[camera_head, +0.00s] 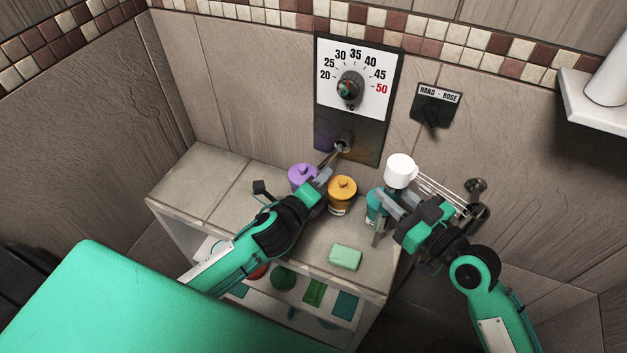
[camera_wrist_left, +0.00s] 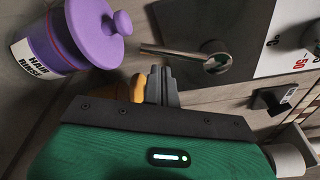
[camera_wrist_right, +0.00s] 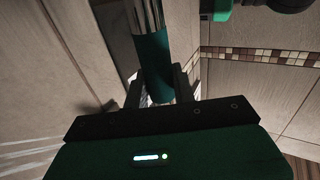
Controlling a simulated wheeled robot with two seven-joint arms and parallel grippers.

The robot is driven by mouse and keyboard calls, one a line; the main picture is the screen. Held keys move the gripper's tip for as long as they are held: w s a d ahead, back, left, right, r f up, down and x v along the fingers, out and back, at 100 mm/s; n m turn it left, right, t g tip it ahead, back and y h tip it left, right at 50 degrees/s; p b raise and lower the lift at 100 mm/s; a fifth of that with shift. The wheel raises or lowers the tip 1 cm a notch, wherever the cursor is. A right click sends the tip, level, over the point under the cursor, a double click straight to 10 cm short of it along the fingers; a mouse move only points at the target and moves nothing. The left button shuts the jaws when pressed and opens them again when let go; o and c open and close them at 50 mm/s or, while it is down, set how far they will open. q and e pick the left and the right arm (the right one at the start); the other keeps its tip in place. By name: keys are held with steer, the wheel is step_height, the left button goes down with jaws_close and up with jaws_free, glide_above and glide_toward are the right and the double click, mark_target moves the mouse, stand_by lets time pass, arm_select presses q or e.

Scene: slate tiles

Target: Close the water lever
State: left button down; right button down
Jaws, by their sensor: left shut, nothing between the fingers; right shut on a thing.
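The water lever (camera_head: 340,149) is a metal lever on a round hub at the bottom of the dark panel below the temperature dial. In the left wrist view the lever (camera_wrist_left: 172,53) points left from its hub. My left gripper (camera_head: 325,173) is shut and empty, with its fingertips close to the lever's free end. I cannot tell whether they touch it. In the left wrist view the fingertips (camera_wrist_left: 160,70) are just below the lever. My right gripper (camera_head: 381,218) is shut on a teal cylinder (camera_wrist_right: 153,62), which has a shiny metal part above it.
A purple hair rinse jar (camera_head: 302,177) and an orange jar (camera_head: 341,192) stand on the tiled ledge close to my left gripper. A green soap bar (camera_head: 345,257) lies in front. A white cylinder (camera_head: 401,170) and a wire rack (camera_head: 448,192) are near my right gripper.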

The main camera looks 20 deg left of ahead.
mark_target(403, 165)
arm_select(q)
steer(key=shift+w+d, duration=0.15)
steer(key=shift+w, duration=0.35)
arm_select(e)
steer(key=shift+r, duration=0.15)
steer(key=shift+r, duration=0.1)
